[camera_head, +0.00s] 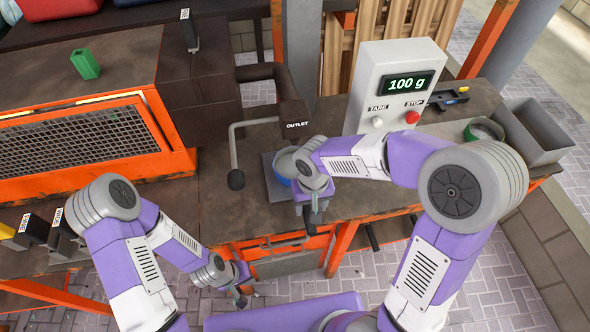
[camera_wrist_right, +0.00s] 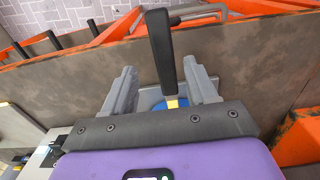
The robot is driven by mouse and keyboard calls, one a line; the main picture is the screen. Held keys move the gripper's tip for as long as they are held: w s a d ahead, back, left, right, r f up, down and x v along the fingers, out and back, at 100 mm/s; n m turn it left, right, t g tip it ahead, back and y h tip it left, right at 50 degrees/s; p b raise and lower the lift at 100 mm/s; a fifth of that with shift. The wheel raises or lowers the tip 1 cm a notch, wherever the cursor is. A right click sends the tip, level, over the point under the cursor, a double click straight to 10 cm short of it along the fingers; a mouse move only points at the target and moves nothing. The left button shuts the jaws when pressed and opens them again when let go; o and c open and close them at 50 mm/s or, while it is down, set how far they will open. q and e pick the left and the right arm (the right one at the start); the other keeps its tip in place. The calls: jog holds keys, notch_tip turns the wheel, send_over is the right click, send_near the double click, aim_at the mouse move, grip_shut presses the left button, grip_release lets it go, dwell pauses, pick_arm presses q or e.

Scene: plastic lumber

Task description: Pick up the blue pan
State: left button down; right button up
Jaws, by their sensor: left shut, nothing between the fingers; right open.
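The blue pan (camera_head: 279,176) sits on the grey scale plate (camera_head: 268,168) below the outlet (camera_head: 296,124). My right arm covers much of it in the head view. My right gripper (camera_head: 312,210) is at the pan's near side. In the right wrist view, the open fingers of that gripper (camera_wrist_right: 160,75) stand on either side of the pan's black handle (camera_wrist_right: 164,50), with a gap to each side. A strip of the blue pan (camera_wrist_right: 182,104) and a yellow patch show behind the handle. My left gripper (camera_head: 241,292) is shut and empty, low in front of the bench.
A white scale box (camera_head: 394,88) reading 100 g stands behind to the right. A grey bin (camera_head: 535,130) and a round container (camera_head: 484,131) are at the right. The bench (camera_head: 200,210) is clear at front left.

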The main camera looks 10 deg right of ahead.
aim_at(308, 215)
jog(key=f, duration=0.2)
jog(key=f+b, duration=0.1)
jog(key=f, duration=0.3)
jog(key=shift+s+a, duration=0.25)
jog(key=shift+s, duration=0.1)
jog(key=shift+w, duration=0.1)
jog(key=shift+c, duration=0.4)
grip_shut()
